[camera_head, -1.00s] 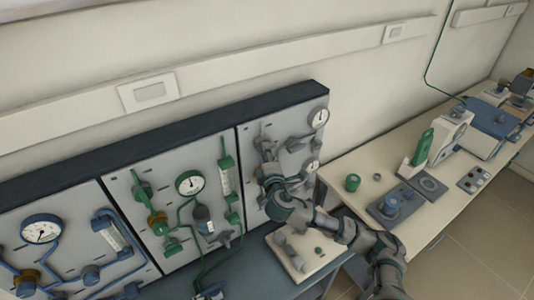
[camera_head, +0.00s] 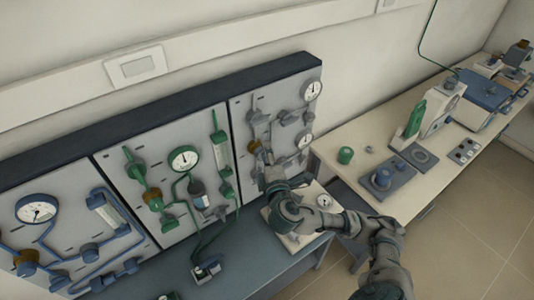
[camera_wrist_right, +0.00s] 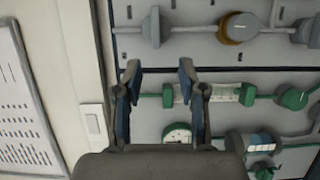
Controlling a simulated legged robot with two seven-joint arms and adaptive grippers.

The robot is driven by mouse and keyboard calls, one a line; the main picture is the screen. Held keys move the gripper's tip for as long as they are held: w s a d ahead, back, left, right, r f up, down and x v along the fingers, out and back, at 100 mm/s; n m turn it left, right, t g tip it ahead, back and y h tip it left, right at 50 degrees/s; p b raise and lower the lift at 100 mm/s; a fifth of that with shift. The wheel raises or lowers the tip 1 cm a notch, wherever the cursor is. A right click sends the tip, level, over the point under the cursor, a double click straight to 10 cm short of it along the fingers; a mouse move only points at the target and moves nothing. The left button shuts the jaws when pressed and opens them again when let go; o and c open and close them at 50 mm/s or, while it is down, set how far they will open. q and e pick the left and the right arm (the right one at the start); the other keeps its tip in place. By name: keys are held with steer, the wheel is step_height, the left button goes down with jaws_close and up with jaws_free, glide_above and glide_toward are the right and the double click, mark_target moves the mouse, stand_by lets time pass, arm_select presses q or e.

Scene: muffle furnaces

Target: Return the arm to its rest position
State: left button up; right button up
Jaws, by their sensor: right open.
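My right arm (camera_head: 350,228) comes in from the lower right in the head view, dark grey and bent, reaching over the bench. Its right gripper (camera_head: 264,160) is in front of the right-hand grey panel (camera_head: 242,108). In the right wrist view the two fingers of the right gripper (camera_wrist_right: 160,78) stand apart with nothing between them. Behind them is a grey panel (camera_wrist_right: 185,50) with green fittings and a gauge. I cannot tell whether the fingers touch the panel. My left gripper is in neither view.
A blue-grey bench (camera_head: 240,258) runs below the panels, with a small blue device (camera_head: 207,271) on it. A pale board (camera_head: 318,193) lies partly under my arm. A cream table (camera_head: 345,181) at the right holds several instruments. Tiled floor (camera_head: 470,240) shows at the lower right.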

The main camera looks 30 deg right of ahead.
stand_by(0.7)
steer(key=s+a+f+m+g+y, duration=0.1)
steer(key=s+a+f+m+g, duration=0.2)
steer(key=f, duration=0.7)
steer(key=s+a+f+m+g+y, duration=0.1)
steer(key=s+f+m+g+y, duration=0.25)
steer(key=f, duration=0.65)
steer(key=s+f+m+g, duration=0.75)
steer(key=s+f, duration=0.95)
steer(key=s, duration=0.4)
step_height(320, 180, down, 27)
steer(key=s+n+g+b, duration=0.1)
steer(key=s+b, duration=0.1)
steer(key=s+d+f+g+b, duration=0.1)
steer(key=s+d+f+b, duration=0.1)
steer(key=s+f, duration=1.5)
steer(key=shift+s+d+f, duration=0.15)
steer(key=shift+d+f, duration=0.05)
steer(key=shift+f, duration=0.35)
